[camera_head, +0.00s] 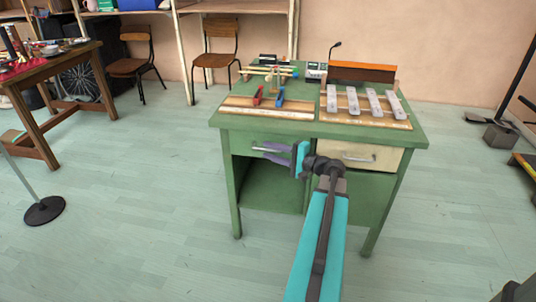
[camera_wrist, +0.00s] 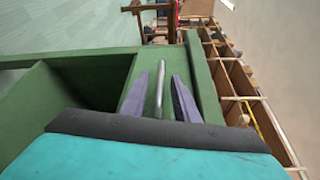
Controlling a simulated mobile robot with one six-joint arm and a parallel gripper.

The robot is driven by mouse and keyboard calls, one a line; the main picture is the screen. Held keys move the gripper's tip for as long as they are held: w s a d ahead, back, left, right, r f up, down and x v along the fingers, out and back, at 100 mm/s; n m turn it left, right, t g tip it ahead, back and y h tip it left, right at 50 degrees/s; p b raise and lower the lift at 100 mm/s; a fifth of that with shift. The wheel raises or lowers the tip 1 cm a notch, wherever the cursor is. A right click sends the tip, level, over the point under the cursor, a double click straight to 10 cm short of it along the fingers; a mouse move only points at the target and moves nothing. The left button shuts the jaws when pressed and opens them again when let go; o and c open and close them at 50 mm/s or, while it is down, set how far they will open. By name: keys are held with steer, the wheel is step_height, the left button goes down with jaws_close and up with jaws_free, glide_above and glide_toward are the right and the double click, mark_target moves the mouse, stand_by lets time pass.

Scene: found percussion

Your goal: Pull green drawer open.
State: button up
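The green drawer (camera_head: 240,140) is in the upper left of the green desk and looks flush with its front. Its silver bar handle (camera_head: 258,149) shows left of my fingers in the head view. My gripper (camera_head: 271,152) is in front of the drawer, with two purple fingers pointing at it. In the wrist view, the handle (camera_wrist: 159,90) lies between the two fingers of my gripper (camera_wrist: 168,72), with gaps visible on both sides. The gripper is open and not clamped on the handle. The fingers and arm hide part of the drawer front in the head view.
A cream drawer (camera_head: 385,158) with its own handle is to the right. The desktop (camera_head: 318,88) holds metal bars on wood, a wooden board and small devices. An open shelf space (camera_head: 265,187) lies under the green drawer. The floor (camera_head: 150,220) left of the desk is clear.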

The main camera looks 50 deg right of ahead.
jaws_close()
